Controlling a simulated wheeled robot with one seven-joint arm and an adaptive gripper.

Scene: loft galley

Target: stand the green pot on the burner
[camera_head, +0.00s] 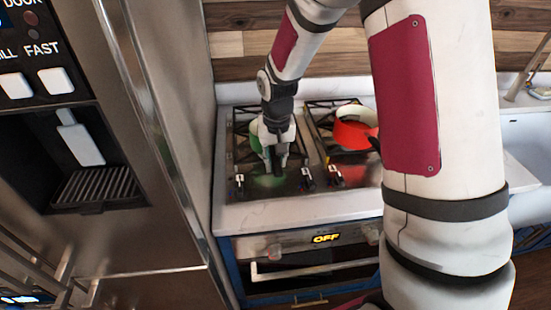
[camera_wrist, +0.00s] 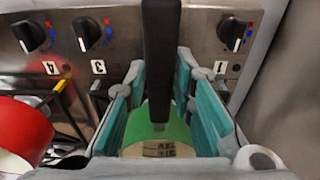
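The green pot (camera_head: 256,144) is over the left side of the stove, partly hidden behind my gripper (camera_head: 278,164). In the wrist view the pot's green wall (camera_wrist: 175,130) shows below its black handle. The handle passes between the teal finger pads of my gripper (camera_wrist: 161,95), which appear to close on it from both sides. The left burners (camera_head: 240,130) carry black grates, mostly covered by the pot and gripper. I cannot tell whether the pot touches the grate.
A red pot (camera_head: 352,133) stands on the right-hand burners and shows at the wrist view's left edge (camera_wrist: 28,125). Knobs (camera_head: 307,180) line the stove's front. A tall steel appliance (camera_head: 165,110) stands close on the left. White counter (camera_head: 290,214) runs along the front.

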